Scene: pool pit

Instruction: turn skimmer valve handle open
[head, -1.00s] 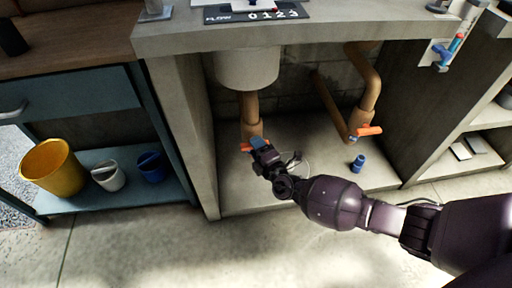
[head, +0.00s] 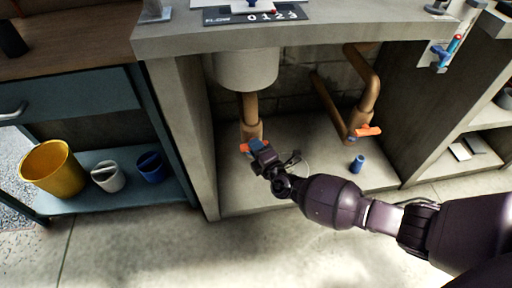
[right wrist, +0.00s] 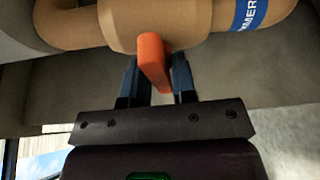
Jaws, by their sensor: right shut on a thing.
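The skimmer valve handle is a short orange lever (head: 245,148) on the left brown pipe (head: 250,108) under the counter. In the right wrist view the orange handle (right wrist: 152,60) stands between two blue fingers, across a tan pipe (right wrist: 190,22). A blue label (right wrist: 248,12) ending in "MER" is on that pipe. My right gripper (head: 257,147) is shut on the handle and partly hides it in the head view. In the right wrist view its fingers (right wrist: 155,82) lie on either side of the handle. My left gripper is not in view.
A second brown pipe with an orange handle (head: 368,131) stands to the right. Concrete walls (head: 185,130) bound the opening. A yellow bucket (head: 52,170) stands on the left shelf.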

